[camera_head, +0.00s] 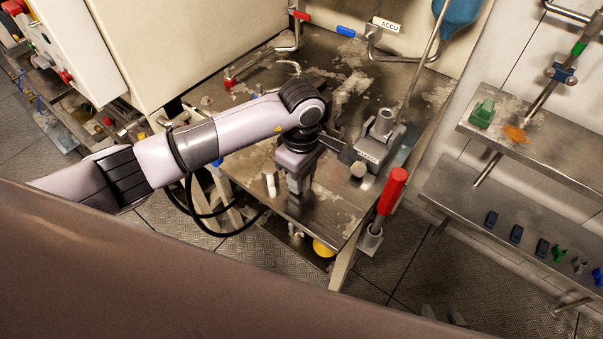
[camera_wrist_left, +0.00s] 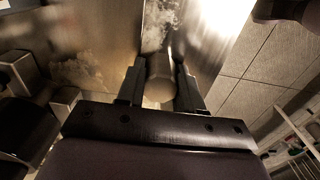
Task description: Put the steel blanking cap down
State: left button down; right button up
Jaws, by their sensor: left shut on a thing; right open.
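My left gripper (camera_head: 298,188) points down over the near part of the steel bench top (camera_head: 325,213). In the left wrist view, the left gripper (camera_wrist_left: 160,88) has its two dark fingers closed on the sides of a rounded metal piece, which I take as the steel blanking cap (camera_wrist_left: 160,72). In the head view the fingers largely hide the cap. I cannot tell whether it touches the bench. My right gripper is not in view.
A small pale upright cylinder (camera_head: 270,184) stands left of the gripper. A grey block fixture (camera_head: 382,128) and a red-handled tool (camera_head: 391,190) are to the right. Pipes with red and blue handles (camera_head: 347,32) are behind. A shelf (camera_head: 460,200) with small parts is further right.

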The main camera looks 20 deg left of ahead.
pick_arm(q)
jog(key=c, duration=0.7)
grip_release()
jog(key=shift+c, duration=0.2)
jog(key=shift+r+p, duration=0.25)
jog(key=shift+p, duration=0.15)
notch_tip(320, 180, up, 12)
jog(key=b, duration=0.2)
jog(key=shift+f, duration=0.15)
